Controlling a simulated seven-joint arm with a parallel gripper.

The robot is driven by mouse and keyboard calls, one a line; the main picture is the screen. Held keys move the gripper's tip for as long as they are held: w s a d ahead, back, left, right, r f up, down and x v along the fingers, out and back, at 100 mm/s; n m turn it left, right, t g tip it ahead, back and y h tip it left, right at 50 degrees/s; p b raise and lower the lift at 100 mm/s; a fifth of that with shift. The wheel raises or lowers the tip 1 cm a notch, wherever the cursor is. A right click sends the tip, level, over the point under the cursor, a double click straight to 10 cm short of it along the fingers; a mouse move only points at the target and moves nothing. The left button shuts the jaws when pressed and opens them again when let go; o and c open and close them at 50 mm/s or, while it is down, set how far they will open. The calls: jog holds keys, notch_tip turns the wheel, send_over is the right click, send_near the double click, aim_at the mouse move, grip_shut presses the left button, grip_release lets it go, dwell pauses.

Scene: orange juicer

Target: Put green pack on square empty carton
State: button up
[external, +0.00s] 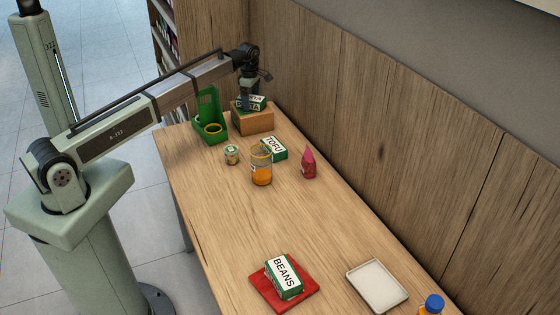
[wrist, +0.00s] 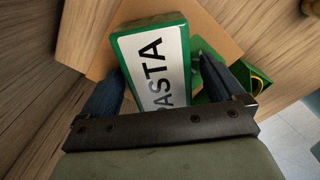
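A green pack with a white PASTA label (wrist: 150,70) lies on top of the brown square carton (external: 253,121) at the far end of the table. In the wrist view the carton's brown top (wrist: 205,25) shows around and behind the pack. My gripper (external: 250,99) is low over the carton, pointing down. In the wrist view my gripper (wrist: 162,85) has its fingers apart on either side of the pack. The pack sits slightly skewed between them, with a narrow gap at the right finger. Contact at the left finger is unclear.
A small jar (external: 232,155), a juice glass (external: 262,172), a TOFU pack (external: 274,148) and a pink pouch (external: 309,163) are nearby. A BEANS pack (external: 284,277) on a red mat and a white tray (external: 377,285) are nearer. Mid-table is clear.

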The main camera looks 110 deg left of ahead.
aim_at(251, 97)
notch_tip(251, 97, up, 12)
jog(key=shift+r, duration=0.15)
dwell(0.7)
dwell(0.4)
